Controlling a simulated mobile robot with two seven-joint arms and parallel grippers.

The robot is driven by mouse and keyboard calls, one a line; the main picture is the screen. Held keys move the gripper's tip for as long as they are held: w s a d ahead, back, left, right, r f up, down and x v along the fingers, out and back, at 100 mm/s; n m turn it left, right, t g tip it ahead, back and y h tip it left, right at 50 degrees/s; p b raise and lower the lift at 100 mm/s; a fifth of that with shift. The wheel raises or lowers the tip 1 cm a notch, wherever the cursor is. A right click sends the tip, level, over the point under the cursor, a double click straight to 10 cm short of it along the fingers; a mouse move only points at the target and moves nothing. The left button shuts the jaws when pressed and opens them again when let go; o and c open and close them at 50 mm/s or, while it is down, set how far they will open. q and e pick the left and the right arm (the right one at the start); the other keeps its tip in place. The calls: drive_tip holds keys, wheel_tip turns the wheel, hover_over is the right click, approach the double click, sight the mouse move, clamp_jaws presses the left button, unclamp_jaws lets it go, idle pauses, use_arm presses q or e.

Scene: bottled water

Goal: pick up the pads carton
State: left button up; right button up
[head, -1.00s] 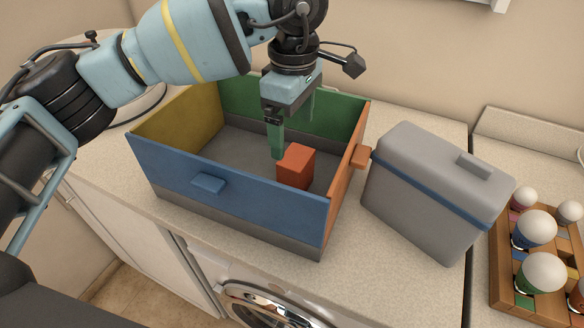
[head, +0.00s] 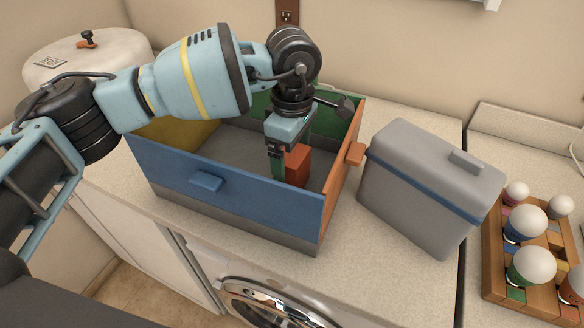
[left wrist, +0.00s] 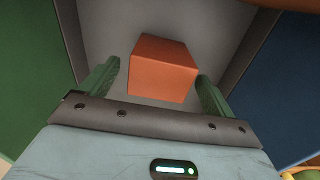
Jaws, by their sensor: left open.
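The pads carton appears to be the small orange box (head: 298,165) standing on the grey floor of the open, coloured-wall box (head: 250,185). My left gripper (head: 277,178) reaches down into that box and hides part of the carton's left side in the head view. In the left wrist view the orange carton (left wrist: 163,70) lies ahead, between the lines of the two green fingers (left wrist: 160,84). The fingers are open, one on each side, and contact with the carton cannot be seen. My right gripper is not in view.
A grey case with a blue band (head: 430,185) stands right of the open box. A wooden tray (head: 492,270) with white-topped pieces is at the far right. A white lidded container (head: 85,62) stands at the back left. The box walls closely surround the gripper.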

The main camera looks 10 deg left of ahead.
use_arm(q)
drive_tip(key=shift+f, duration=0.15)
drive_tip(key=c, duration=1.1)
